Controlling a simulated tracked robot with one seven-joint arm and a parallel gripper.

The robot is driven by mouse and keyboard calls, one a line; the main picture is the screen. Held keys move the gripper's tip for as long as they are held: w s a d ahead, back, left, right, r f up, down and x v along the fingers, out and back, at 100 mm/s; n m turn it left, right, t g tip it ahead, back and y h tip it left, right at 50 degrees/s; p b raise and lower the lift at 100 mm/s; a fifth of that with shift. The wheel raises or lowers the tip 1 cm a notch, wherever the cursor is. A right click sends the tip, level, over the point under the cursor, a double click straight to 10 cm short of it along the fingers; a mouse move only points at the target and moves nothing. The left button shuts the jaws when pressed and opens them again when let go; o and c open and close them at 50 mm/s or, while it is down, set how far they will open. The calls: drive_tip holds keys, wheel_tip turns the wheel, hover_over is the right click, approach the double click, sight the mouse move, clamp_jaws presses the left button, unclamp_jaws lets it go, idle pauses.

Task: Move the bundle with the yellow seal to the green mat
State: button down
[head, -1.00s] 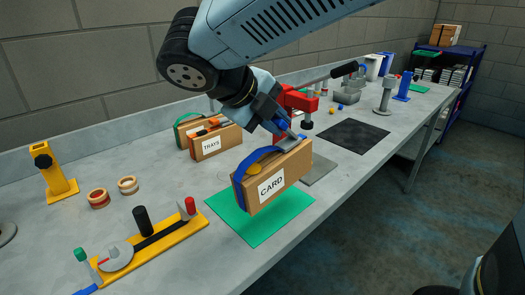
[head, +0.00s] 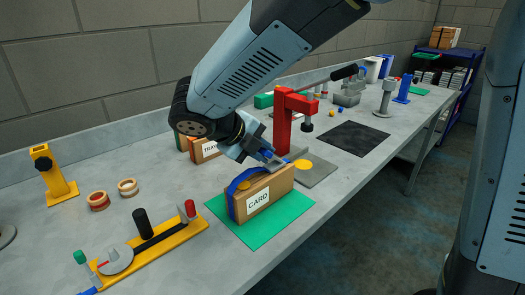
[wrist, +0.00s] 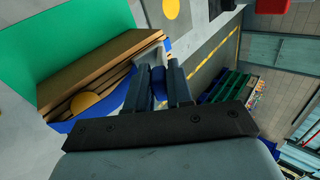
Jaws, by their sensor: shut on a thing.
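The bundle (head: 270,188) is a brown cardboard stack with a CARD label, a blue strap and a yellow seal (head: 244,185). It stands upright over the green mat (head: 262,232), its lower edge seemingly down on it. My gripper (head: 269,158) is shut on the bundle's blue strap at the top. In the wrist view the bundle (wrist: 100,62) is left of the jaws (wrist: 158,88), with the mat (wrist: 70,30) beyond it. The exact contact under the bundle is hidden.
A red clamp (head: 285,118) stands close behind my gripper. A grey plate with a yellow disc (head: 301,165) lies behind the bundle. The TRAYS bundle (head: 207,150) is at back left. A yellow-based fixture (head: 160,243) is left of the mat, near the bench's front edge.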

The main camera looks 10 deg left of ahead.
drive_tip(key=c, duration=1)
unclamp_jaws()
drive_tip(key=v, duration=1.2)
drive_tip(key=shift+s, duration=0.1)
drive_tip(key=w+d+m+g+y, duration=0.2)
drive_tip(key=d+m+g+y, duration=0.15)
drive_tip(key=d+m, duration=1.65)
drive_tip(key=s+d+m+y, duration=0.1)
drive_tip(key=s+d+m, duration=0.1)
drive_tip(key=d+m, duration=0.3)
drive_tip(key=s+d+f+m+t+y, duration=0.1)
drive_tip(key=s+d+m, duration=0.2)
drive_tip(key=m, duration=0.8)
drive_tip(key=s+d+m+t+y, duration=0.1)
drive_tip(key=s+d+m, duration=0.1)
drive_tip(key=d+m, duration=0.6)
drive_tip(key=shift+s+f+m+t, duration=0.15)
drive_tip(key=shift+s+m+t, duration=0.1)
drive_tip(key=shift+m, duration=0.05)
